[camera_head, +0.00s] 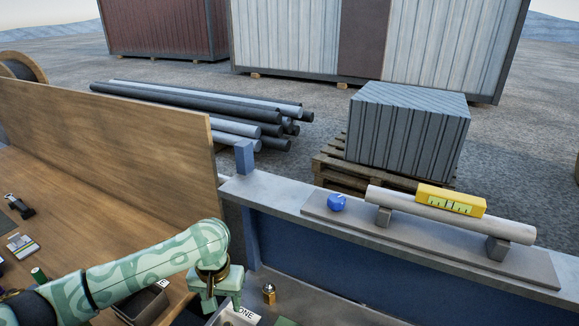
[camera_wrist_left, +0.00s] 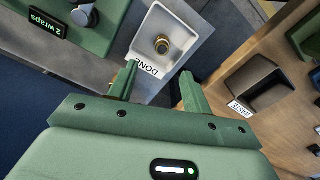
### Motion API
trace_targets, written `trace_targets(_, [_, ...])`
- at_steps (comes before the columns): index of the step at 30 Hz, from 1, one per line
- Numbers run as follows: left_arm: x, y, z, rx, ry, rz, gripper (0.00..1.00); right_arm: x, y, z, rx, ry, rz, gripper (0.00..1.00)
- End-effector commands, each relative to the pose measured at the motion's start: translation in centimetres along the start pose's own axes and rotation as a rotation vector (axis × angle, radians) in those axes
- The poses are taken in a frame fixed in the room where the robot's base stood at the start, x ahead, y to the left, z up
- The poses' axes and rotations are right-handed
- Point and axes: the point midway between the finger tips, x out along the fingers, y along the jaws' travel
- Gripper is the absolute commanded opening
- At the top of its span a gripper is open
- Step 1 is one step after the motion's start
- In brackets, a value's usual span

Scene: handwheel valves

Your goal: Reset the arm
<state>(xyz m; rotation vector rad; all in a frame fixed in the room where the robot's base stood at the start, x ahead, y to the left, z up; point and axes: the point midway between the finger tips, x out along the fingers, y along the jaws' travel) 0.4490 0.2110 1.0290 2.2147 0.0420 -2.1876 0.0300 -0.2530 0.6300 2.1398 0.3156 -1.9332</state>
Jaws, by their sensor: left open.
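My left gripper (camera_head: 222,302) hangs low at the bottom of the head view, at the end of my green-patterned arm. In the left wrist view its two green fingers (camera_wrist_left: 161,80) are apart, with nothing held between them. Just beyond the fingertips is a white tray (camera_wrist_left: 185,26) with a DONE label. A brass fitting (camera_wrist_left: 162,44) sits in that tray. The label is partly covered by a finger. In the head view a brass fitting (camera_head: 268,294) shows just right of the gripper. My right gripper is in neither view.
A wooden panel (camera_head: 110,150) stands behind the bench (camera_head: 90,215). A ledge (camera_head: 270,200) carries a pipe (camera_head: 400,200) with a yellow level (camera_head: 450,200).

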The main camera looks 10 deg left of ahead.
Motion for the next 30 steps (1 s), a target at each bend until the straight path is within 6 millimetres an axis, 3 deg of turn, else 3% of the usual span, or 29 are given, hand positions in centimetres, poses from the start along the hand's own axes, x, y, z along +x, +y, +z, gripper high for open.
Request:
trace_targets(6, [2.7, 6.9, 4.5, 0.334, 0.167, 0.116, 0.49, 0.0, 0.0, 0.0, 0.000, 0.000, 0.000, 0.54])
trace_targets(9, [2.6, 8.8, 6.4, 0.460, 0.305, 0.142, 0.49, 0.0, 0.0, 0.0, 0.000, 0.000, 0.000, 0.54])
trace_targets(11, [2.3, 8.9, 7.4, 0.509, 0.386, 0.131, 0.49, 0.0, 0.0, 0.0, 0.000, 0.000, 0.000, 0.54])
trace_targets(14, [1.5, 7.3, 8.9, 0.557, 0.500, 0.057, 0.49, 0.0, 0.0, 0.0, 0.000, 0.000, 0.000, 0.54])
trace_targets(19, [0.4, 2.1, 11.5, 0.585, 0.576, -0.145, 0.49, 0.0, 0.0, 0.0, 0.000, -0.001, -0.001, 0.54])
trace_targets(30, [-2.5, -9.8, 18.8, 0.639, 0.450, -0.586, 0.49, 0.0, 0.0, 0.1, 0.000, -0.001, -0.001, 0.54])
